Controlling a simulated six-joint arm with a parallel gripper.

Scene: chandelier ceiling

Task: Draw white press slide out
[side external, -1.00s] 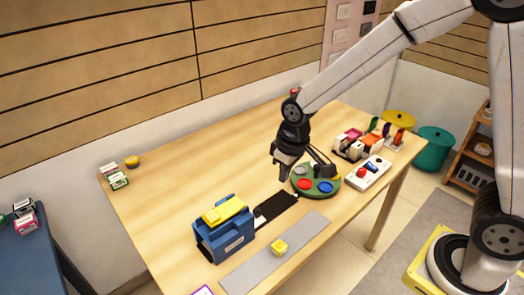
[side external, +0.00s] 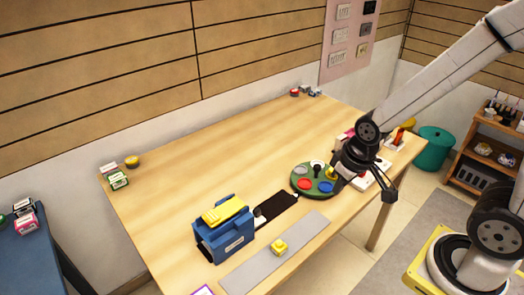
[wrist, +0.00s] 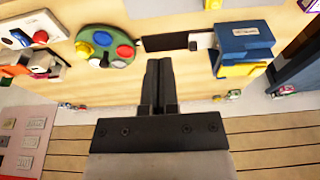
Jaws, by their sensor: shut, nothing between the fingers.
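The blue press (side external: 224,240) with a yellow top lever (side external: 225,210) stands near the front left of the table. A small white slide (side external: 260,222) shows at its right side, at the end of a black strip (side external: 277,208). In the wrist view the white slide (wrist: 203,40) lies between the blue press (wrist: 243,42) and the black strip (wrist: 166,43). My gripper (wrist: 159,63) is shut and empty. In the side view my gripper (side external: 388,192) is above the table's right part, right of the green disc and well away from the slide.
A green disc (side external: 301,184) with coloured buttons lies right of the black strip. A grey strip (side external: 305,228) with a yellow block (side external: 280,247) runs along the front. Small boxes (side external: 118,180) are at the back left. The middle of the table is clear.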

